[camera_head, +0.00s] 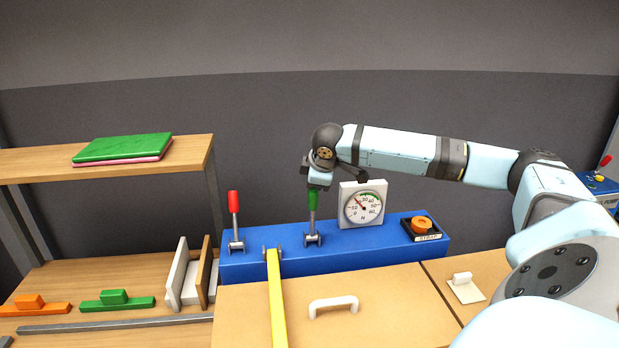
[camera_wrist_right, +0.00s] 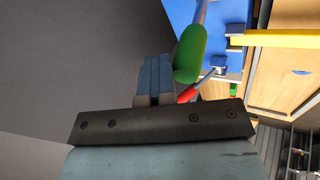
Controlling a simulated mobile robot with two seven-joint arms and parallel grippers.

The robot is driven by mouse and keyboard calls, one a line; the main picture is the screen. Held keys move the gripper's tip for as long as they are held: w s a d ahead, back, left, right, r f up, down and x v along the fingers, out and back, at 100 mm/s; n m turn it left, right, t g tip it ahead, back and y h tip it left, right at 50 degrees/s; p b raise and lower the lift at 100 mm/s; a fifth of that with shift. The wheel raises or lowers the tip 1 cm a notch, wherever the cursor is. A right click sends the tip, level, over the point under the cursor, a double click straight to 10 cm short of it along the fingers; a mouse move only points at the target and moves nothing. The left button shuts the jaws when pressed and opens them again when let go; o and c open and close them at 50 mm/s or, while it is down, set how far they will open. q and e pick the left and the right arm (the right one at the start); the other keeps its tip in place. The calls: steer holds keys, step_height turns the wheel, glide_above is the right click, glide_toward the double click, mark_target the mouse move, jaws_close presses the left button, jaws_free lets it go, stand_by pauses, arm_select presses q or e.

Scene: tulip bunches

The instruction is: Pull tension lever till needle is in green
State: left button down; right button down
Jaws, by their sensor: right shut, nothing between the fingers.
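The green-handled lever (camera_head: 313,203) stands upright on the blue box, left of the gauge. The white dial gauge (camera_head: 363,208) has a red needle pointing up and left; the needle lies left of the green arc at the dial's upper right. My right gripper (camera_head: 318,180) is at the top of the green handle. In the right wrist view, my right gripper's fingers (camera_wrist_right: 155,80) are shut with nothing between them, and the green handle (camera_wrist_right: 190,55) is right beside them. Whether they touch is unclear. A red-handled lever (camera_head: 234,203) stands farther left. My left gripper is out of view.
The blue box (camera_head: 350,247) also carries an orange knob (camera_head: 421,223) on a black plate. A yellow strap (camera_head: 275,295) runs over the wooden case with a white handle (camera_head: 333,303). A shelf (camera_head: 40,163) with a green book (camera_head: 122,147) is at left.

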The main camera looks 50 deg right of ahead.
steer(key=shift+s+a+f, duration=0.1)
steer(key=shift+s+a, duration=0.5)
steer(key=shift+s, duration=0.15)
steer(key=shift+s+a+f+p, duration=0.2)
steer(key=shift+s+a+p, duration=0.25)
steer(key=shift+s, duration=0.1)
steer(key=shift+w+d+r+p, duration=0.3)
steer(key=shift+r+p, duration=0.2)
steer(key=shift+p, duration=0.15)
step_height(320, 180, up, 2)
steer(key=w+d+p, duration=0.2)
step_height(320, 180, up, 9)
steer(key=b, duration=0.1)
glide_above(318, 194)
steer(key=d, duration=0.1)
steer(key=shift+s+d+f, duration=0.1)
steer(key=shift+s, duration=0.35)
